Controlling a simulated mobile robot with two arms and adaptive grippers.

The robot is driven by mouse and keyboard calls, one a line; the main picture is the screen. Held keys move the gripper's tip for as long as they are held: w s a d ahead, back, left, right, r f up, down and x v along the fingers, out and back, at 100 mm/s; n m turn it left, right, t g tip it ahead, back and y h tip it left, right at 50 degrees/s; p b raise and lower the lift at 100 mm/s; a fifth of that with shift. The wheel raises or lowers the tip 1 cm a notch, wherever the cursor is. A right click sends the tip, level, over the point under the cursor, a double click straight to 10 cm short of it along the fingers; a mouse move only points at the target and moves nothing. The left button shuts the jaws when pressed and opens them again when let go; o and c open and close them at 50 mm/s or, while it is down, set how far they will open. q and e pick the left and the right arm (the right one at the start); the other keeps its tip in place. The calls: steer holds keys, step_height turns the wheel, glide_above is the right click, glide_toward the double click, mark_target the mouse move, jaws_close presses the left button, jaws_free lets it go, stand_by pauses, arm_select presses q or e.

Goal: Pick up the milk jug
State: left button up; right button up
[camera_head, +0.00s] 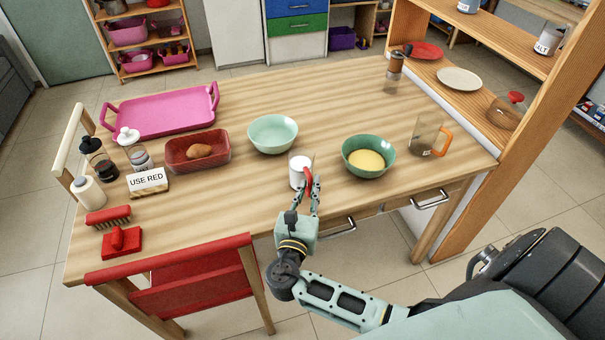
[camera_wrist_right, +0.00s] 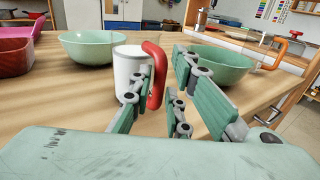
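The milk jug (camera_head: 297,172) is a small jug with white contents and a red handle, upright near the front edge of the table. In the right wrist view the jug (camera_wrist_right: 129,70) shows its red handle (camera_wrist_right: 155,75) turned toward my right gripper (camera_wrist_right: 164,78). The right gripper (camera_head: 309,187) is open, its fingers apart at the handle. The handle appears between the fingertips, closer to the left finger in the wrist view. Contact cannot be made out. My left gripper is not in view.
A mint bowl (camera_head: 273,133) stands behind the jug. A green bowl with yellow contents (camera_head: 368,158) is to its right, and a clear pitcher (camera_head: 425,136) farther right. A red dish (camera_head: 186,152) lies left. A red chair (camera_head: 195,277) stands at the front left.

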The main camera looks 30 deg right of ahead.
steer(key=shift+x, duration=1.25)
steer(key=shift+s, duration=0.1)
steer(key=shift+c, duration=0.7)
jaws_close()
